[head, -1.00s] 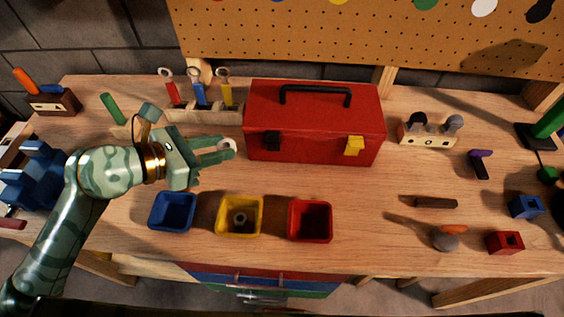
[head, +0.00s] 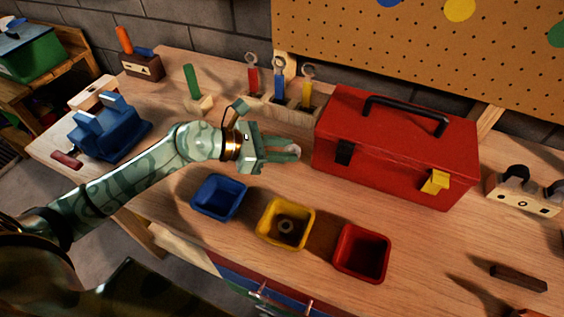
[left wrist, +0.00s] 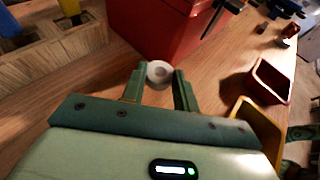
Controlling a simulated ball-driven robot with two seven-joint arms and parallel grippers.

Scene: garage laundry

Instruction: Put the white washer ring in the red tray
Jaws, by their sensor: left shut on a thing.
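The white washer ring (left wrist: 159,73) is held between the fingertips of my left gripper (left wrist: 159,88) in the left wrist view. The red tray (head: 361,254) stands at the front of the bench, right of the yellow tray, and looks empty. It also shows at the right of the left wrist view (left wrist: 271,81). My right gripper is not in view.
The yellow tray (head: 285,224) holds a grey ring. The blue tray (head: 218,197) stands to its left. The red toolbox (head: 395,149) is close behind the trays. A wooden rack (head: 280,114) holds several wrenches. A blue vise (head: 108,130) stands at left.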

